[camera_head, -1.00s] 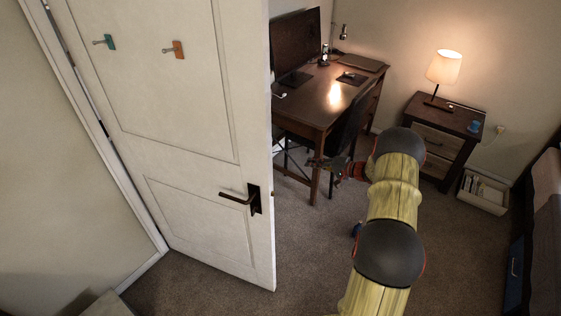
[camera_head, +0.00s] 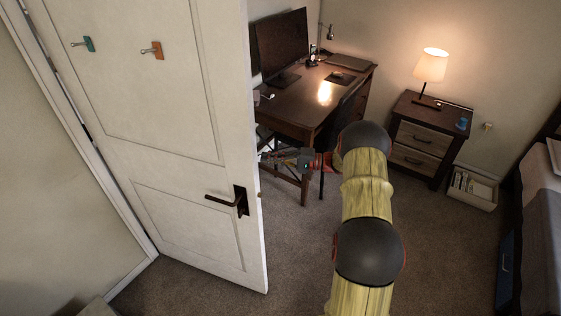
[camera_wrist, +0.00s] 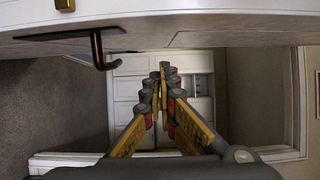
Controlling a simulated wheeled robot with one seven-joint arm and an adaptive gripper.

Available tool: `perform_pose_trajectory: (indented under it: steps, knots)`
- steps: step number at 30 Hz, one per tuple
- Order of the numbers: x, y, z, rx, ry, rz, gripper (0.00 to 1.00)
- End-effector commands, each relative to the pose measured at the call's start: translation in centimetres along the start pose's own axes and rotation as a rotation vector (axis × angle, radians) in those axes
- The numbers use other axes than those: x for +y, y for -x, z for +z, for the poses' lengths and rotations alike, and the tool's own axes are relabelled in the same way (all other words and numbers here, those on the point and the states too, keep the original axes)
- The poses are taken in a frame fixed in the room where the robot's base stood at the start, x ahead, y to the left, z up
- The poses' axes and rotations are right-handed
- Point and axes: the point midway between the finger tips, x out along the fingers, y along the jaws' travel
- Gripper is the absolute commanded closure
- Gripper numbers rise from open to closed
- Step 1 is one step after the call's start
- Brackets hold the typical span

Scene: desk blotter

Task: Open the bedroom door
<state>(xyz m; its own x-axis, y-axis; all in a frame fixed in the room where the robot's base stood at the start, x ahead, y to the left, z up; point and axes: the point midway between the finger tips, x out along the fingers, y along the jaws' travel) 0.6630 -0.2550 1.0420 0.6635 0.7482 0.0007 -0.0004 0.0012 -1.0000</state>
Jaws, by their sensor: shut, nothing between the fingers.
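The white panelled bedroom door (camera_head: 165,180) stands ajar on the left, swung away from its frame. Its dark lever handle (camera_head: 230,202) is near the free edge in the head view. My gripper (camera_head: 268,157) is just right of the door's free edge, above handle height in the picture, with its fingertips close to that edge. In the wrist view, my gripper (camera_wrist: 165,72) is shut with nothing between the fingers. There the door (camera_wrist: 220,22) spans the top, and a dark lever handle (camera_wrist: 98,48) hangs left of the fingertips, apart from them.
A desk (camera_head: 300,105) with a monitor (camera_head: 283,45) and a dark chair stand behind my arm. A nightstand (camera_head: 425,140) with a lit lamp (camera_head: 431,66) is at the right, with a white box (camera_head: 472,188) beside it. Carpet (camera_head: 290,240) between door and arm is clear.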

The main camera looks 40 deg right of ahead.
Motion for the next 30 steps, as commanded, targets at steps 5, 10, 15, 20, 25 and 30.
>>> perform_pose_trajectory:
  steps: [5, 10, 15, 20, 25, 30]
  knots:
    - [0.0, -2.2, 1.1, 0.001, -0.001, 0.001, 1.0]
    - [0.0, -2.6, 2.9, 0.001, 0.0, 0.0, 1.0]
    - [0.0, -2.8, 3.8, 0.001, 0.001, 0.0, 1.0]
    - [0.0, -2.8, 3.9, 0.001, 0.001, 0.001, 1.0]
    - [0.0, -2.8, 3.9, 0.001, 0.001, 0.001, 1.0]
    - [-0.2, -3.1, 4.9, 0.011, -0.001, -0.002, 1.0]
